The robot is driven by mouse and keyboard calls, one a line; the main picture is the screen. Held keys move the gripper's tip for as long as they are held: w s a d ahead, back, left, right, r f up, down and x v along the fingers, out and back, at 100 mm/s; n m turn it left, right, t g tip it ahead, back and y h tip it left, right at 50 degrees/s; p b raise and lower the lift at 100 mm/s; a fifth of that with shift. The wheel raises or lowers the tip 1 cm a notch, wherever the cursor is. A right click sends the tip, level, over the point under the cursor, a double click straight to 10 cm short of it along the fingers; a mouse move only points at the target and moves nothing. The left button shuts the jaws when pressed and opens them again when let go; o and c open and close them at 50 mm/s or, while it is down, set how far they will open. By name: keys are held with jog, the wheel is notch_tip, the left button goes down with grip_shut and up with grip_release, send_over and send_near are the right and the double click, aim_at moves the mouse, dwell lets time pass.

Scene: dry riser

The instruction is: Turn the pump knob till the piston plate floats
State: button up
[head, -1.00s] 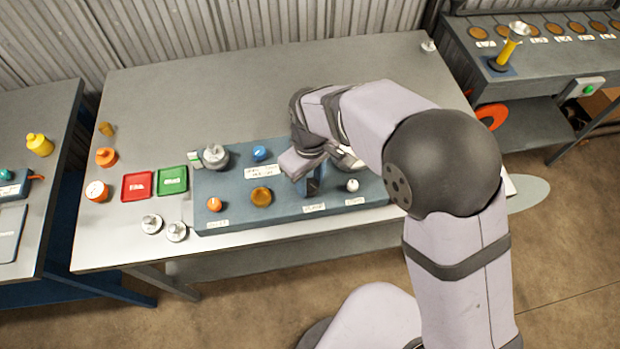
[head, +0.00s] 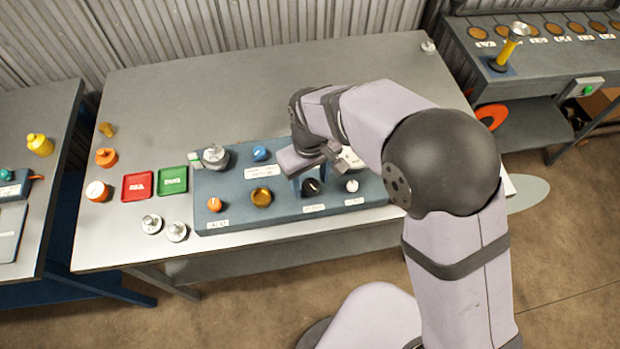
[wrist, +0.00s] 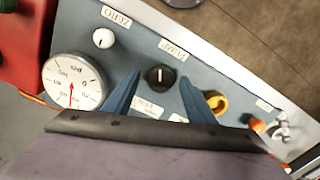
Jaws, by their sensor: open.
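The pump knob is a black round knob (head: 311,187) with a white pointer line, on the front part of the blue panel (head: 235,207). In the wrist view the knob (wrist: 159,78) shows beside a label reading PUMP, its line pointing toward that label. My gripper (wrist: 160,84) is open, with its blue fingers in view on either side of the knob; I cannot tell their height above the panel. In the head view my gripper (head: 309,180) is over the panel behind the knob. A silver round piece (head: 215,156) stands at the panel's left end; I cannot tell whether it is the piston plate.
A brass knob (head: 261,197), orange knob (head: 214,204) and blue knob (head: 260,153) are further left. Red (head: 138,185) and green (head: 173,180) trays lie beside the panel.

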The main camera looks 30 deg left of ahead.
aim_at(309, 181)
jog(key=shift+r+b, duration=1)
jog(key=shift+r, duration=2.65)
jog(key=shift+a, duration=0.1)
jog(key=shift+w+a+f+y, duration=0.1)
jog(key=shift+f+y, duration=0.05)
jog(key=shift+f, duration=0.25)
jog(key=shift+w+a+f+y, duration=0.1)
jog(key=shift+f+y, duration=0.05)
jog(key=shift+f, duration=0.2)
jog(key=shift+m+h, duration=0.4)
jog(key=s+d+f, duration=0.1)
jog(key=d+f, duration=0.1)
jog(key=s+d+f, duration=0.1)
jog(key=d+f, duration=0.1)
jog(key=shift+s, duration=0.2)
jog(key=w+d+r+m, duration=0.1)
jog(key=d+m, duration=1.1)
jog(key=d, duration=2.3)
jog(key=shift+w+r, duration=0.3)
jog(key=shift+r, duration=0.05)
